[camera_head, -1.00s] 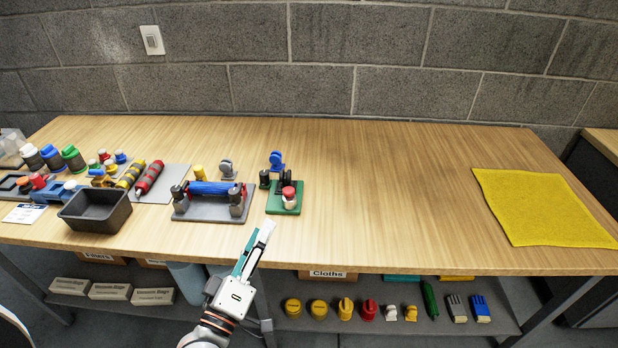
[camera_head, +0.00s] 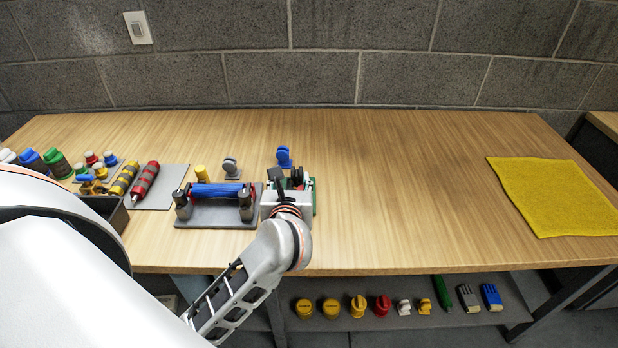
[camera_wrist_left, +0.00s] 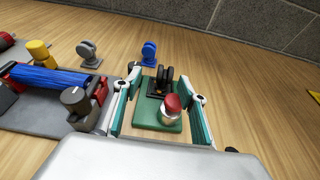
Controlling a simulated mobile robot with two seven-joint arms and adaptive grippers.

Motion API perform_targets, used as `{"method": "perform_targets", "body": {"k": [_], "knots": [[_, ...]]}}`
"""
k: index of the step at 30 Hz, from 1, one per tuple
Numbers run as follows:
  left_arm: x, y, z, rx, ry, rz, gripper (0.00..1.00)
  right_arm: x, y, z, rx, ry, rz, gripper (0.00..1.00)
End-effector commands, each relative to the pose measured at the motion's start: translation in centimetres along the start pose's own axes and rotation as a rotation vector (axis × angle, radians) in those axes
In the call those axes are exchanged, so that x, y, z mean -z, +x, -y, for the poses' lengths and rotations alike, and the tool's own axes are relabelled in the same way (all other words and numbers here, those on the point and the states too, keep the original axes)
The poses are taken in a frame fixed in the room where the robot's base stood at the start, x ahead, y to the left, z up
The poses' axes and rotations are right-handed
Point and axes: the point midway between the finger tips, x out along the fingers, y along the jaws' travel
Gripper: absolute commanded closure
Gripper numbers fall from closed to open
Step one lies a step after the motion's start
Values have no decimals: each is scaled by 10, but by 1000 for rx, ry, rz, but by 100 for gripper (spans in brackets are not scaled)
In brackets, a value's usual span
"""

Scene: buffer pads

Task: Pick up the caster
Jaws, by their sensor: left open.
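A black twin-wheel caster (camera_wrist_left: 165,80) stands on a green plate (camera_wrist_left: 152,134) in the left wrist view. A red-topped, silver-bodied knob (camera_wrist_left: 171,106) stands on the same plate, nearer me. My left gripper (camera_wrist_left: 165,92) is open, with one green-padded finger on each side of the plate. Nothing is held. In the head view my left gripper (camera_head: 288,192) hides most of the plate, and the dark caster (camera_head: 297,177) shows just beyond it. A blue caster (camera_head: 284,157) and a grey caster (camera_head: 231,168) stand farther back. My right gripper is not in view.
A grey fixture (camera_head: 215,213) with a blue roller is close left of my gripper. Striped rollers (camera_head: 146,182) lie farther left. The table's middle right is clear up to a yellow cloth (camera_head: 560,195). Several small parts sit on the lower shelf (camera_head: 400,325).

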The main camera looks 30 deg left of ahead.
Motion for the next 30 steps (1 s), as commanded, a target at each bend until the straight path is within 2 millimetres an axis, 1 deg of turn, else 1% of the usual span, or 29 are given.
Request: {"method": "perform_targets", "body": {"k": [4,11,14,18,21,24,30], "knots": [[3,7,3,8,-18,-18,58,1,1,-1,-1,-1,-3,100],[4,30,4,7,-17,-17,58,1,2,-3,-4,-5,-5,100],[4,42,7,6,-16,-16,58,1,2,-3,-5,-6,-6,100],[6,63,11,6,-15,-15,58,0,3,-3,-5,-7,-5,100],[7,73,11,7,-15,-17,58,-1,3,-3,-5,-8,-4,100],[7,78,11,7,-16,-16,58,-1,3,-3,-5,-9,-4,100],[6,78,11,7,-17,-16,58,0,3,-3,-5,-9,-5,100]]}}
